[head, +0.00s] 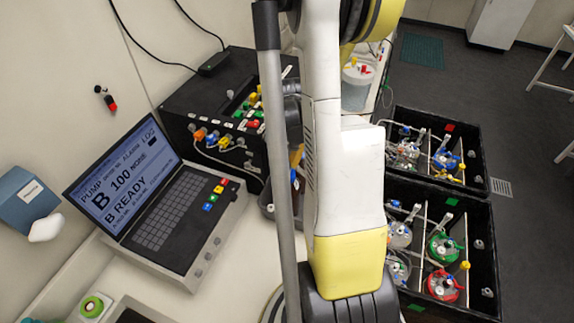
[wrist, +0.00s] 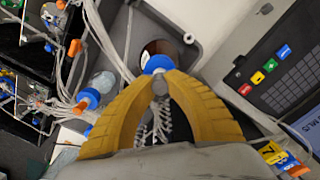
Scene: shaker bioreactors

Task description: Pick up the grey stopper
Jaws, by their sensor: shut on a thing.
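My gripper (wrist: 160,78) shows in the wrist view as two yellow fingers that converge at the middle. They are shut on a small grey stopper (wrist: 160,87), mostly covered by the fingertips. A blue ring-shaped cap (wrist: 158,64) shows just beyond the fingertips, at the mouth of a dark brown round vessel (wrist: 162,47). I cannot tell whether the stopper still touches the blue cap. In the head view my arm hides the gripper and the stopper.
A pump console (head: 170,215) with a lit screen stands left on the bench. A black box (head: 200,105) with coloured connectors is behind it. Black crates (head: 478,225) of tubed vessels stand at right. Another blue-collared bottle (wrist: 88,98) and loose tubes lie left of the fingers.

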